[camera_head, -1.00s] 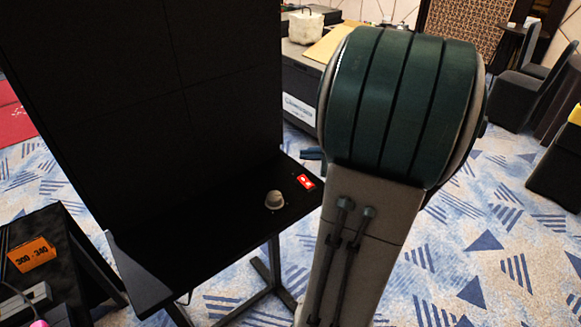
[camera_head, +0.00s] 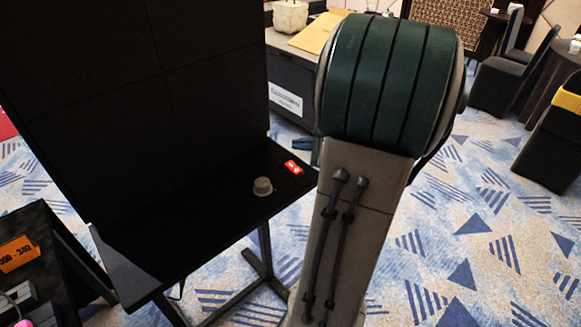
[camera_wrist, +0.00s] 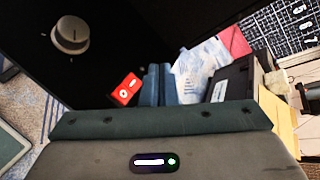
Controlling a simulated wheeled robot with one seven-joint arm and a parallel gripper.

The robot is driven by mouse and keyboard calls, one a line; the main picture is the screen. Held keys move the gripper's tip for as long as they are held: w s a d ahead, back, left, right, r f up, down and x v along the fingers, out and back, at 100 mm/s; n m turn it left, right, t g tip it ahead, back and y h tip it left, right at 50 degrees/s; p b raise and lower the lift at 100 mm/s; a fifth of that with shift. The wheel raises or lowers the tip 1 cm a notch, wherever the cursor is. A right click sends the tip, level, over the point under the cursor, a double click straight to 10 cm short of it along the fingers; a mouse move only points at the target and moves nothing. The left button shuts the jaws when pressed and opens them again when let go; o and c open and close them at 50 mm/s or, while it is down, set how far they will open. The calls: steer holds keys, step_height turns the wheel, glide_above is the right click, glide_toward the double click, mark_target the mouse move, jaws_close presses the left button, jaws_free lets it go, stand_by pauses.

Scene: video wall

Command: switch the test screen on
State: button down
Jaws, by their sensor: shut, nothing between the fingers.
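The test screen (camera_head: 205,60) is a large black panel, dark all over, at the left of the head view. A black shelf (camera_head: 190,215) runs along its foot. A small red switch with white marks (camera_head: 293,167) lies near the shelf's right end, and a grey round knob (camera_head: 262,187) stands beside it. In the wrist view the red switch (camera_wrist: 124,90) is just left of my gripper (camera_wrist: 157,72), and the knob (camera_wrist: 70,35) is farther left. My gripper's teal fingers are together and empty. I see no contact with the switch. My arm hides part of the head view.
A dark table with an orange card (camera_head: 18,253) stands at the lower left. Behind the shelf is a dark counter (camera_head: 290,85) with a pale box and a yellow folder. Chairs stand at the upper right. Patterned carpet is clear at the right.

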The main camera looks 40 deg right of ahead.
mark_target(296, 167)
steer(key=shift+w+f+b, duration=0.25)
steer(key=shift+f+b, duration=0.35)
steer(key=shift+f, duration=0.2)
steer(key=shift+w+f+b, duration=0.25)
steer(key=shift+f+b, duration=0.3)
steer(key=shift+f, duration=0.25)
steer(key=shift+w+f+b, duration=0.25)
steer(key=shift+f+b, duration=0.35)
steer(key=shift+f, duration=0.2)
steer(key=shift+f, duration=0.1)
steer(key=shift+w+f+b, duration=0.15)
steer(key=shift+f+b, duration=0.2)
steer(key=shift+b, duration=0.25)
steer(key=shift+w+f+b, duration=0.1)
steer(key=shift+f+b, duration=0.25)
steer(key=shift+b, duration=0.05)
stand_by(0.4)
steer(key=shift+r, duration=0.1)
steer(key=shift+s+r+p, duration=0.25)
steer(key=shift+r+p, duration=0.2)
steer(key=shift+r, duration=0.25)
steer(key=r+p, duration=0.1)
steer(key=s+r+p, duration=0.1)
steer(key=r, duration=0.1)
steer(key=r+p, duration=0.1)
steer(key=shift+s+r, duration=0.3)
steer(key=shift+r, duration=0.1)
